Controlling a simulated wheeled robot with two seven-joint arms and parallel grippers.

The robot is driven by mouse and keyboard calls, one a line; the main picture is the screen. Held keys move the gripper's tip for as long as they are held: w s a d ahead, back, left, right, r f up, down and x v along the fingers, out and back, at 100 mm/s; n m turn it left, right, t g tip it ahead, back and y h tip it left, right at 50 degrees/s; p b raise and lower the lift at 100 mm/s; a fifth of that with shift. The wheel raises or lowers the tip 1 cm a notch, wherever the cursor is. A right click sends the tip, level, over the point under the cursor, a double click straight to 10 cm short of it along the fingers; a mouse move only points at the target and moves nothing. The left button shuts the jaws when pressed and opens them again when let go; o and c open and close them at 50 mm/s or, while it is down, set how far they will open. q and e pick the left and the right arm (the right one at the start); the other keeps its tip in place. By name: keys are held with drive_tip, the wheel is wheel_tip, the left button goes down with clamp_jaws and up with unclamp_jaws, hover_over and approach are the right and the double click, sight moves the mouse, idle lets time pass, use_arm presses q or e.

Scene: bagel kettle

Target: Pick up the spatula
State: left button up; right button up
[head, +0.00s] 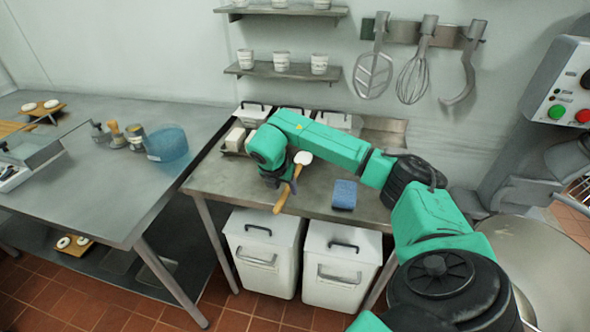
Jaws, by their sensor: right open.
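The spatula has a white head and a long light-wood handle (284,197). It lies near the front edge of the middle metal table (226,186), its handle end reaching past that edge in the picture. My right gripper (286,182) is open and points down right at the spatula, overlapping its upper handle. I cannot tell whether the fingers touch it or straddle it. My right forearm and hand hide part of the tabletop behind. My left gripper is not in view.
A blue sponge-like block (344,194) lies right of the spatula. Lidded containers (252,113) stand at the table's back. Two white bins (262,254) stand below. A left table (85,190) holds a blue tub (167,143). A large round metal bowl (540,262) is at right.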

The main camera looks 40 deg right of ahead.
drive_tip(key=shift+x, duration=0.95)
drive_tip(key=shift+r, duration=0.1)
clamp_jaws()
idle(0.5)
